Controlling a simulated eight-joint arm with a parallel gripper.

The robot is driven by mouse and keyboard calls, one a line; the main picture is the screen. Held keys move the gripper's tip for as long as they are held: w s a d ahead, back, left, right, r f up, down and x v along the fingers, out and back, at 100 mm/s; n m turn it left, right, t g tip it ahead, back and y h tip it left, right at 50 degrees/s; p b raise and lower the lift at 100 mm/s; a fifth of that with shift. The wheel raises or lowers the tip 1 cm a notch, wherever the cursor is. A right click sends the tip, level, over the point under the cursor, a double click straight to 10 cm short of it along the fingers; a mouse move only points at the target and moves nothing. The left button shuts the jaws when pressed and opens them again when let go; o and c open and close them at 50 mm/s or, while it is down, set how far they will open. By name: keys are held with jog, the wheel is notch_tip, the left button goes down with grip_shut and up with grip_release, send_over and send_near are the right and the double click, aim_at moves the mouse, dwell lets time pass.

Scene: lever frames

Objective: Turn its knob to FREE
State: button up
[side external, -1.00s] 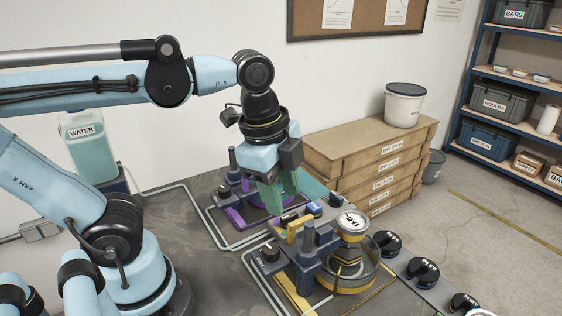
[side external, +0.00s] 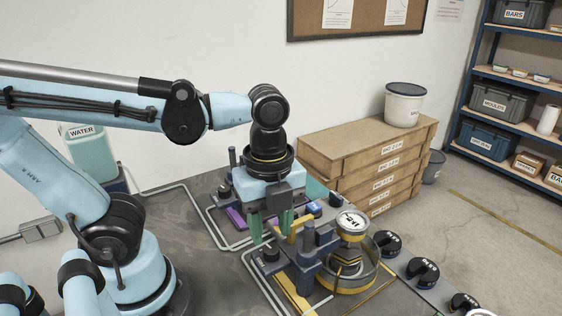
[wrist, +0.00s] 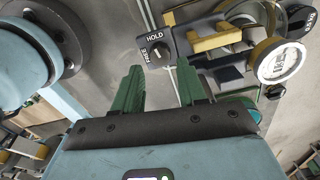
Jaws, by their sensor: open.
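A dark knob (wrist: 157,52) sits on a block with the words HOLD and FREE, at the end of the yellow station. In the side view the same knob (side external: 269,252) is just below my gripper (side external: 271,236). My gripper (wrist: 158,80) has two green fingers, spread apart with nothing between them. The knob appears beyond the fingertips, roughly in line with the gap, and not held.
A water container (side external: 88,152) stands left.

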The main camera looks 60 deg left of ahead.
aim_at(271, 249)
jog(key=shift+f, duration=2.25)
grip_shut()
